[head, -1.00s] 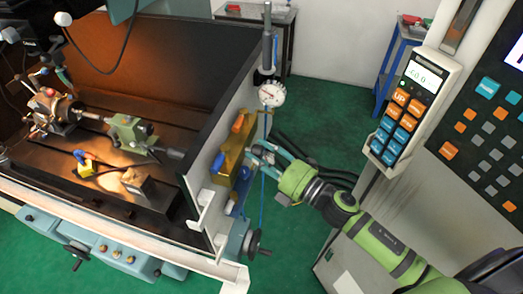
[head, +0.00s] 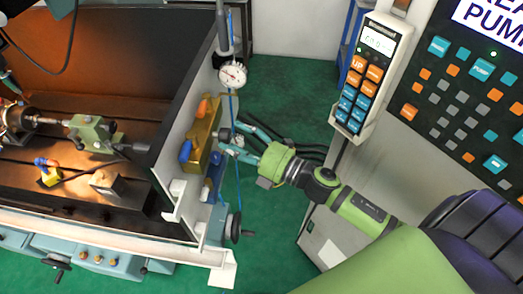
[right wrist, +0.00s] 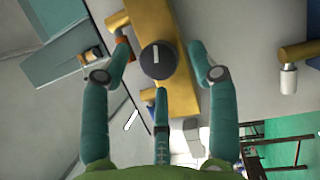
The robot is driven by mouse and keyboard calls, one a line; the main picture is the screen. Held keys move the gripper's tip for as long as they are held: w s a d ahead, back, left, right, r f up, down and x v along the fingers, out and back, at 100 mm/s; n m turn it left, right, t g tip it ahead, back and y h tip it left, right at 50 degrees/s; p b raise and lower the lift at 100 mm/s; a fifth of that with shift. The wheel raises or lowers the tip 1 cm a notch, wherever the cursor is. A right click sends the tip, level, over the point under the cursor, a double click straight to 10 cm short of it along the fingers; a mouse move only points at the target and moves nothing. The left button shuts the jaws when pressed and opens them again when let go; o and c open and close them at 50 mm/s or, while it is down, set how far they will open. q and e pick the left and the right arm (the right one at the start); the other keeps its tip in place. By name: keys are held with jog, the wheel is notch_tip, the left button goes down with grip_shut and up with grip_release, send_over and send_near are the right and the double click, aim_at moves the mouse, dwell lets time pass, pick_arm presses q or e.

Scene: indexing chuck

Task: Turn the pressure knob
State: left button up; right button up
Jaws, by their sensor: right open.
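The pressure knob (right wrist: 158,60) is a dark round knob with a white pointer line, on a brass-yellow block in the right wrist view. The line points roughly up in that picture. The block (head: 204,135) is on the outer side of the machine enclosure in the head view. My right gripper (right wrist: 160,50) is open, with a teal finger on each side of the knob and a third finger below it. No finger clearly touches the knob. In the head view my right gripper (head: 232,143) reaches the block from the right and partly hides the knob.
A round dial gauge (head: 232,75) is above the block. A blue handle (head: 185,151) and an orange handle (head: 203,107) are on the block. Dark hoses (head: 290,145) hang behind my right arm. A button pendant (head: 365,75) and control cabinet stand at the right.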

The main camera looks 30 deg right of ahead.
jog(key=r+v, duration=0.1)
jog(key=v, duration=0.9)
jog(key=shift+f, duration=0.45)
jog(key=shift+d, duration=0.1)
jog(key=s+d+f+m+g+h+b, duration=0.1)
jog(key=s+d+f+m+h+b, duration=0.3)
jog(key=f, duration=0.8)
jog(key=w+d+f+m+g+h, duration=0.15)
jog(key=f+m, duration=0.45)
jog(key=f, duration=0.7)
jog(key=s+d+f+m+g+h+b, duration=0.2)
jog(key=d+f+m+h, duration=0.3)
jog(key=f, duration=0.7)
jog(key=s+a+f+m+g+b, duration=0.1)
jog(key=s+a+f+m+g, duration=0.2)
jog(key=s+f, duration=0.5)
jog(key=s+a+f+m+g+b, duration=0.1)
jog(key=s+a+f+m+g, duration=0.2)
jog(key=s+f, duration=0.5)
jog(key=s+a+f+m+g+b, duration=0.2)
jog(key=s+a+f+m+g, duration=0.1)
jog(key=s+f, duration=0.5)
jog(key=s+g, duration=0.1)
jog(key=s, duration=0.1)
jog(key=shift+s, duration=0.25)
